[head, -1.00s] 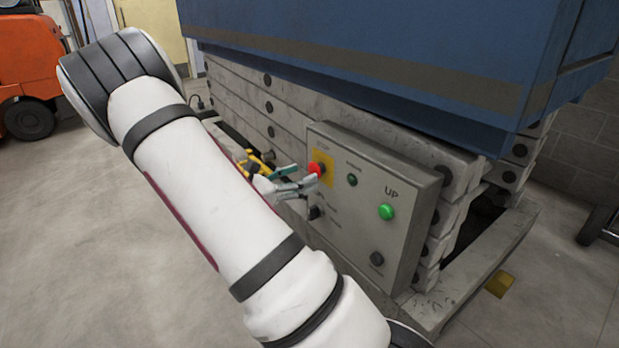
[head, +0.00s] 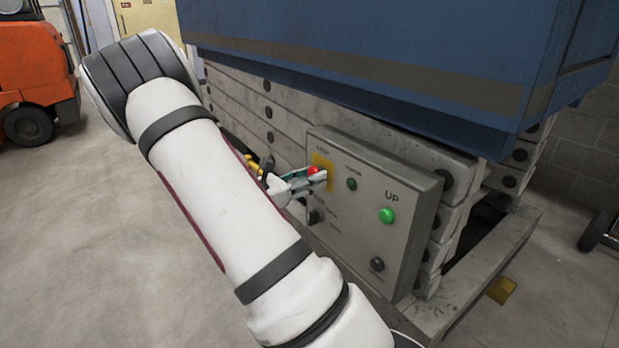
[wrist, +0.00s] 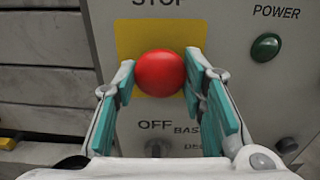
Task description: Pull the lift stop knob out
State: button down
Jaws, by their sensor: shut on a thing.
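The red stop knob (wrist: 160,74) sits on a yellow square (wrist: 132,40) under the word STOP on the grey control panel (head: 408,200). My gripper (wrist: 162,88) has its two teal-padded fingers on either side of the knob, shut on it. In the head view the knob (head: 313,170) shows just above my gripper (head: 318,180), which reaches in from the left. Part of the knob's base is hidden.
The panel also has a green UP button (head: 387,215), a dark green power lamp (wrist: 265,47), a selector switch (head: 316,217) below my gripper and a dark knob (head: 377,264). The blue lift platform (head: 400,60) overhangs the panel. An orange vehicle (head: 35,75) stands far left.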

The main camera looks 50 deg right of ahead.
jog(key=shift+p+v, duration=0.8)
jog(key=c, duration=1)
grip_release()
jog(key=shift+a, duration=0.1)
jog(key=shift+o, duration=0.2)
jog(key=v, duration=1.2)
jog(key=shift+s, duration=0.1)
